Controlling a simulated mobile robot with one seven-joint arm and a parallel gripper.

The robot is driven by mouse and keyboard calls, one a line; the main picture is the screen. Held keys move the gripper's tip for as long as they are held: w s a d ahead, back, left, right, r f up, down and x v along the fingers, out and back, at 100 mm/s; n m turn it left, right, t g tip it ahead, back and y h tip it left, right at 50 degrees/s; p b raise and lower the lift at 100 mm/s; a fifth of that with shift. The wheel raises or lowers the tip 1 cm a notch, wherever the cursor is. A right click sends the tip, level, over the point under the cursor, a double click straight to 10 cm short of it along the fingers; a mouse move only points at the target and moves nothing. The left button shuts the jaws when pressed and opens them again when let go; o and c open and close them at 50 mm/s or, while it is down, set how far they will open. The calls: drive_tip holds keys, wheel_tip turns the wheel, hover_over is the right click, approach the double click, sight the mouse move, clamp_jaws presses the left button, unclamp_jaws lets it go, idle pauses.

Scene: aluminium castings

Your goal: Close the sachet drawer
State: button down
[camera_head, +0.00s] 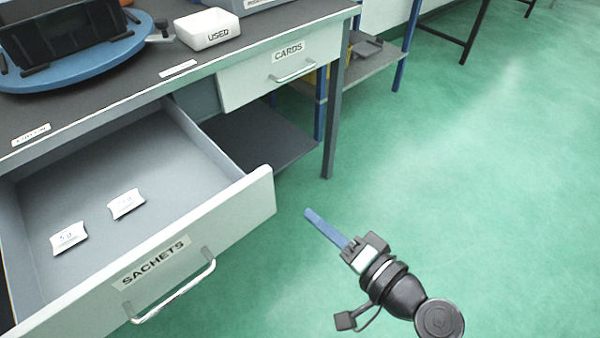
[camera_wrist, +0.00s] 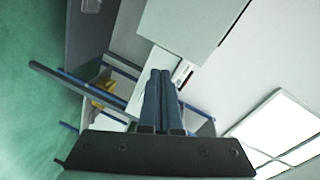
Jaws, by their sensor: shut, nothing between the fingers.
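The sachet drawer (camera_head: 165,255) is pulled well out from the bench at the left of the head view. Its white front carries a SACHETS label and a bar handle (camera_head: 175,294). Two small white sachets, one (camera_head: 69,238) nearer the left and one (camera_head: 126,204) further right, lie on its grey floor. My gripper (camera_head: 312,216) is to the right of the drawer front, apart from it, over the green floor. Its blue fingers are together and empty; they also show in the wrist view (camera_wrist: 160,85).
The cards drawer (camera_head: 285,72) beside it looks shut or nearly so. On the bench top (camera_head: 110,92) are a blue turntable (camera_head: 85,72) with a dark device and a white USED tray (camera_head: 207,29). A bench leg (camera_head: 335,110) stands behind my gripper. The green floor at right is clear.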

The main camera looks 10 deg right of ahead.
sight(267, 200)
drive_tip(key=s+d+f+m+t+y+p, duration=0.15)
drive_tip(key=s+m, duration=0.25)
drive_tip(key=s, duration=0.4)
drive_tip(key=x, duration=1.4)
drive_tip(key=shift+w+a, duration=0.1)
drive_tip(key=shift+a, duration=0.1)
